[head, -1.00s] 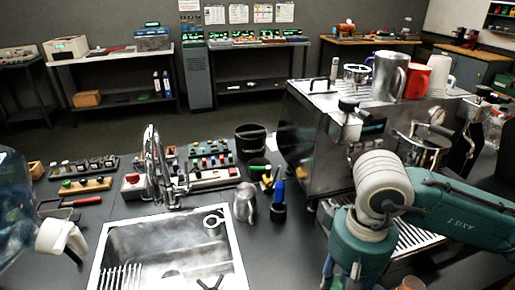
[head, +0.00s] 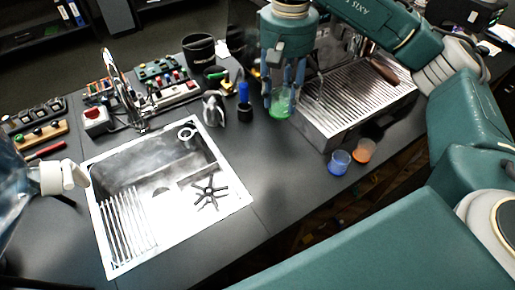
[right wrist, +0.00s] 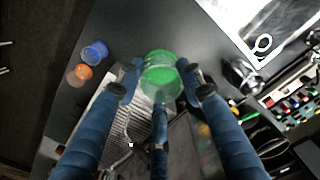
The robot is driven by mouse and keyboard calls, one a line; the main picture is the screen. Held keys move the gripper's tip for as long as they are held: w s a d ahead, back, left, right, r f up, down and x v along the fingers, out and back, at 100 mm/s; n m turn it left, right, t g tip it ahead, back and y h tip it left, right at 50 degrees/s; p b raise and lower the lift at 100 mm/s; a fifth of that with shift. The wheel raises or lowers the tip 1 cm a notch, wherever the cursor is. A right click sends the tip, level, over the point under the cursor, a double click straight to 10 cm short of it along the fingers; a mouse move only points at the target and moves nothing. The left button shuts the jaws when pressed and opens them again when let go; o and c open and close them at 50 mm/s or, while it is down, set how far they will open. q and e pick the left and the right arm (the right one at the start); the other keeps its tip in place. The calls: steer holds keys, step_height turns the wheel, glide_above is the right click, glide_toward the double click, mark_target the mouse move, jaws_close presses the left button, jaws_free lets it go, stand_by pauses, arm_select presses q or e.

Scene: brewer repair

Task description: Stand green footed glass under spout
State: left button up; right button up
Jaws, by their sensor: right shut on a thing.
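The green footed glass (head: 280,104) is clear with a green tint. My right gripper (head: 283,88) points down with its fingers closed around it. In the right wrist view the glass (right wrist: 160,72) sits between the fingertips. It is just left of the espresso machine's slotted drip tray (head: 362,98), over the dark counter; I cannot tell whether its foot touches the counter. A thin metal pipe shows above the tray, but the spout is hidden behind my right arm.
A blue cup (head: 339,162) and an orange cup (head: 364,151) stand near the counter's front edge. A steel pitcher (head: 213,108) and a blue-handled tool (head: 244,104) stand left of the glass. The sink (head: 236,196) is at the left.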

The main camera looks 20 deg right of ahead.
steer(key=f, duration=0.5)
steer(key=f+p, duration=0.1)
steer(key=f, duration=0.4)
steer(key=f+p, duration=0.1)
steer(key=f, duration=0.4)
steer(key=shift+d+f, duration=0.1)
steer(key=shift+d, duration=0.2)
step_height(320, 180, down, 4)
steer(key=shift+r+p, duration=0.2)
steer(key=shift+p, duration=0.5)
steer(key=shift+f+b, duration=0.2)
steer(key=shift+b, duration=0.1)
steer(key=o, duration=1.3)
arm_select(q)
steer(key=d+r, duration=0.2)
steer(key=r, duration=0.1)
steer(key=shift+w+d, duration=0.2)
steer(key=shift+d, duration=0.05)
arm_select(e)
steer(key=shift+r, duration=0.15)
